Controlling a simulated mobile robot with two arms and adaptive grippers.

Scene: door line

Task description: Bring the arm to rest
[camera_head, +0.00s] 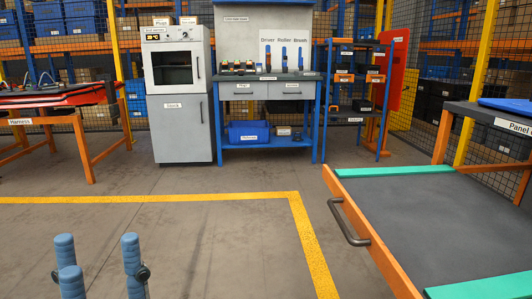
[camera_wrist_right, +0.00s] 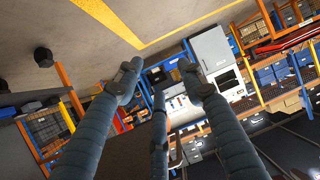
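My left gripper (camera_head: 98,252) shows at the bottom left of the head view as three blue ribbed fingers pointing up. The fingers stand apart with bare floor visible between them, so it is open and empty. The rest of that arm is out of the frame. My right gripper (camera_wrist_right: 158,82) fills the lower middle of the right wrist view, with three blue-grey fingers spread apart and nothing between them. It does not show in the head view. The wrist view is tilted, with the floor at the top left.
A cart (camera_head: 428,218) with an orange frame and a dark handle stands at the right. A workbench (camera_head: 268,90), a grey oven (camera_head: 174,62) on a cabinet and a blue rack (camera_head: 354,95) stand at the back. An orange-legged table (camera_head: 84,150) is left. The middle floor is clear.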

